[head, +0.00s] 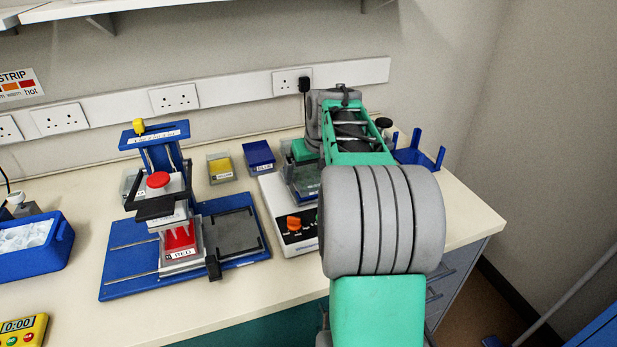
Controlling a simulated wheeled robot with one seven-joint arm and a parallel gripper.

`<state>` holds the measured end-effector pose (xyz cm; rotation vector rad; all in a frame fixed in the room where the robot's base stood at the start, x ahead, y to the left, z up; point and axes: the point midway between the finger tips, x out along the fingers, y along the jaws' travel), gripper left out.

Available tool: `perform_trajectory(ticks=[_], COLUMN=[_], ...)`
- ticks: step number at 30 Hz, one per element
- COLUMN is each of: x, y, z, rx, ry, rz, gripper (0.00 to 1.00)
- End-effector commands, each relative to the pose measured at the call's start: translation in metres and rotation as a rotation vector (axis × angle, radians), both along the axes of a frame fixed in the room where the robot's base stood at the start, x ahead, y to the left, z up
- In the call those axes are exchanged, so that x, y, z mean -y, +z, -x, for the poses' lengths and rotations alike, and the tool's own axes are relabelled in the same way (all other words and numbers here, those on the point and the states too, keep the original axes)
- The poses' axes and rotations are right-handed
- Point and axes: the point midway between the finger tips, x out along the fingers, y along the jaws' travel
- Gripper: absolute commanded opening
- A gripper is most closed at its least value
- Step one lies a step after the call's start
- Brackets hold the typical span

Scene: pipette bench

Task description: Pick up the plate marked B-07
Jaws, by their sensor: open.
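My arm reaches over the right side of the bench, and its grey and green links cover much of that area. My gripper (304,166) is partly visible at the arm's far end, low over the white device with the orange knob (288,228). It is open; its fingertips are mostly hidden. A dark, see-through boxy shape (301,188) shows just below it on the device, and I cannot tell if they touch. I cannot read B-07 on anything in view, so I cannot tell which thing is that plate.
Behind are a yellow-filled box (221,169) and a blue box (259,156). A blue pronged rack (419,157) is at right. A blue tub (35,247) and yellow timer (20,330) are left.

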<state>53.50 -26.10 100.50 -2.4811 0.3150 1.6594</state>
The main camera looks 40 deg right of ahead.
Motion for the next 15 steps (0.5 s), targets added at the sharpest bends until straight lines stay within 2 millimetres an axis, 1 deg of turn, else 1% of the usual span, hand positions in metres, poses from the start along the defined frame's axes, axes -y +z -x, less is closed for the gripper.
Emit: perform_trajectory(ticks=[3,15], x=[-0.0001,-0.0002], y=[0.0004,0.0007], z=[0.0,0.0001], rx=[0.001,0.001], ry=[0.0,0.0], rz=[0.0,0.0], gripper=[0.99,0.66])
